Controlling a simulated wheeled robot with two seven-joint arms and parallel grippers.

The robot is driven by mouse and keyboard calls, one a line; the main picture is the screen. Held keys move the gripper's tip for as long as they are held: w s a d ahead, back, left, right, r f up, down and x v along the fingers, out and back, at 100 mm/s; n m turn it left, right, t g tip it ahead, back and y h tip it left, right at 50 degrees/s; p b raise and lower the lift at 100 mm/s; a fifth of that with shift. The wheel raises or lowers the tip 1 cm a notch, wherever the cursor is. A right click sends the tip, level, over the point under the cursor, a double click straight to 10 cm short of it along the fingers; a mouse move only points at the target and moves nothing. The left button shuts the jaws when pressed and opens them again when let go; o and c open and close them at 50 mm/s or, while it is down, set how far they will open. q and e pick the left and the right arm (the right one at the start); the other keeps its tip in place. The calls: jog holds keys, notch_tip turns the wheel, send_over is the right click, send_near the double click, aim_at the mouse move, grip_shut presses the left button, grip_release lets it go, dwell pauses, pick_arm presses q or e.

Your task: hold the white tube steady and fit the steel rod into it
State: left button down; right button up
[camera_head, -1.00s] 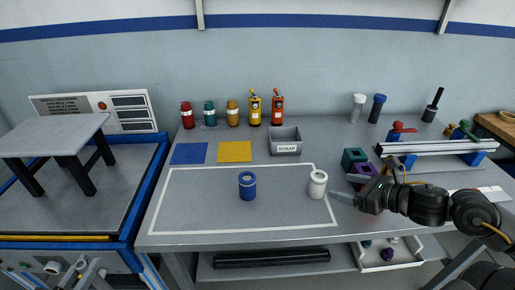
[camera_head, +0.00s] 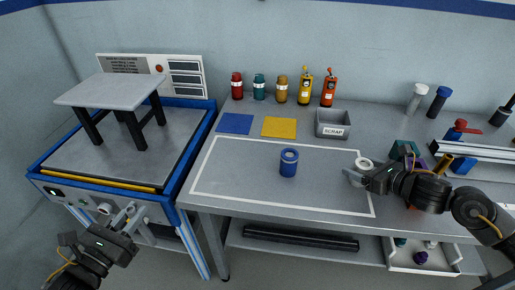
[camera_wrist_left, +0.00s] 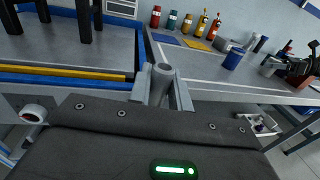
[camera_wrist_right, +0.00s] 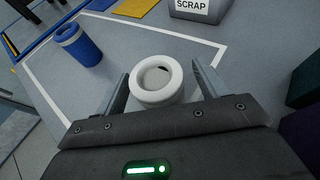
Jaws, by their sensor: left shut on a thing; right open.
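The white tube (camera_head: 365,162) stands upright on the bench near the right side of the white outline. My right gripper (camera_head: 355,175) is open at it. In the right wrist view the white tube (camera_wrist_right: 158,84) stands between the two spread fingers, its round mouth facing up; contact cannot be told. My left gripper (camera_head: 128,214) is away from the bench, in front of the blue-framed machine. In the left wrist view it is shut on a grey steel rod (camera_wrist_left: 162,82) with a round, hollow-looking end pointing up. The rod's lower part is hidden by the gripper.
A blue tube (camera_head: 288,164) stands upright inside the outline, left of the white tube. A scrap bin (camera_head: 333,125), blue and yellow mats and several bottles lie behind. Teal and purple blocks sit right of my right gripper. A small table (camera_head: 115,91) stands on the machine at left.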

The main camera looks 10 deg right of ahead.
jog(key=shift+x, duration=0.9)
jog(key=c, duration=1.1)
